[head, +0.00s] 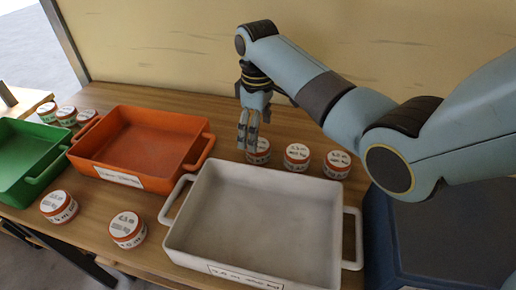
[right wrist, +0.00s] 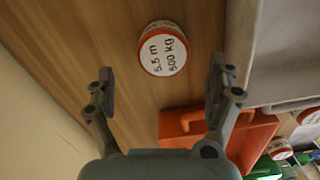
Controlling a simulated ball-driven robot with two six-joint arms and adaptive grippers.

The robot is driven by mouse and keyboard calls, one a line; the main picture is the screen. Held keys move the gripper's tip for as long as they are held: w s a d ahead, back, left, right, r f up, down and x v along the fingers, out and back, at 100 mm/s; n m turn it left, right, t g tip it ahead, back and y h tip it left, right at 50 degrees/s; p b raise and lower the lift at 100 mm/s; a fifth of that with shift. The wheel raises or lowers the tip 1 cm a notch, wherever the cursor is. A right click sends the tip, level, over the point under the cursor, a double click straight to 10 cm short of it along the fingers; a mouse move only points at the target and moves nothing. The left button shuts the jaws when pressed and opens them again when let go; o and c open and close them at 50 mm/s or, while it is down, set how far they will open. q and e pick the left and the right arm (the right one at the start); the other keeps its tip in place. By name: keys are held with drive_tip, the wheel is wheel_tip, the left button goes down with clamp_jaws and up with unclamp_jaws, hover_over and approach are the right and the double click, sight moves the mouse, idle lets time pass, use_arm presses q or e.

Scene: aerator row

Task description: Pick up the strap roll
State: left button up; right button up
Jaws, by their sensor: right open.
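Small round strap rolls with orange-red sides and white labelled tops stand on the wooden table. The nearest to my right gripper (head: 247,142) is the leftmost of three (head: 259,156) behind the white tray. In the right wrist view, a roll (right wrist: 163,48) labelled "5.5 m 500 kg" lies ahead of the fingertips. My right gripper is open and empty there (right wrist: 160,76), fingers on either side of the roll's line and apart from it. The other two back rolls are in the middle (head: 297,156) and at the right (head: 337,164). My left gripper is out of view.
The white tray (head: 350,226) is empty, with an orange tray (head: 190,165) and a green tray (head: 60,160) to its left. Two rolls (head: 59,207) (head: 127,229) stand at the front edge, several at the far left (head: 67,115). A wall (head: 160,50) closes the back.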

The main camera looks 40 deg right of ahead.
sight(258, 152)
drive_tip(key=f, duration=0.5)
drive_tip(key=shift+s+a+f+p, duration=0.15)
drive_tip(key=shift+s+p, duration=0.05)
drive_tip(key=shift+p, duration=0.1)
drive_tip(key=shift+f, duration=0.2)
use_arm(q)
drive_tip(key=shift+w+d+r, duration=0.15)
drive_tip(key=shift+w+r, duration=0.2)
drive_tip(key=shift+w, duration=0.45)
use_arm(e)
drive_tip(key=c, duration=1.3)
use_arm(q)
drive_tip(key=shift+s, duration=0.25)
use_arm(e)
drive_tip(key=shift+c, duration=0.5)
drive_tip(key=shift+r, duration=0.1)
